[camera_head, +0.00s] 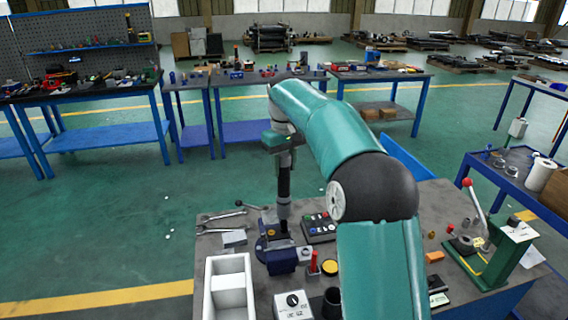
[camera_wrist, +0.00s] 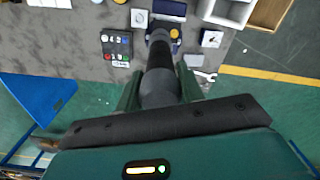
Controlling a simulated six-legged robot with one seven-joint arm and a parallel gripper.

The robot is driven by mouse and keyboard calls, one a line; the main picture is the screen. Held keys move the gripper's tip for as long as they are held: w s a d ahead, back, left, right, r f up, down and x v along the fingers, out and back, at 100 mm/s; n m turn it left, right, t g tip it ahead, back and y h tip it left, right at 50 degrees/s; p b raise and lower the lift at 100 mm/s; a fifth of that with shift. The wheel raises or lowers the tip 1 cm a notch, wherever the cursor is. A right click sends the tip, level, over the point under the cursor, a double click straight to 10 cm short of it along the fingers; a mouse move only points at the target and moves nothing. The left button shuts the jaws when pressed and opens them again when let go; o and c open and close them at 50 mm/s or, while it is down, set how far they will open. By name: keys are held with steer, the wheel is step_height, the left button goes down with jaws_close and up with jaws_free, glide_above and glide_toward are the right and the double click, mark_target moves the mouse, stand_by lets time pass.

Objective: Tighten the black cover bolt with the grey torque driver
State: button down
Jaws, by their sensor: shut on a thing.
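My gripper (camera_head: 284,148) is above the work table and shut on the grey torque driver (camera_head: 284,188). The driver hangs about upright with a black grip and a grey lower end. In the wrist view the green fingers of my gripper (camera_wrist: 160,92) sit on either side of the driver (camera_wrist: 158,65), which points away from the camera. Its lower end is over or at a dark blue fixture (camera_head: 282,261) on the table, also in the wrist view (camera_wrist: 169,8). I cannot tell whether its tip touches anything. The black cover bolt cannot be made out; the driver's end may hide it.
A white divided box (camera_head: 212,292) stands at the table's front left. Wrenches (camera_head: 222,216) lie behind it. A button panel (camera_head: 320,228), a red-handled tool (camera_head: 314,264) and a dial box (camera_head: 293,306) stand close by. A green lever press (camera_head: 499,256) is at the right.

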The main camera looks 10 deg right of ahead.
steer(key=shift+f, duration=1.05)
stand_by(3.7)
steer(key=shift+r, duration=0.1)
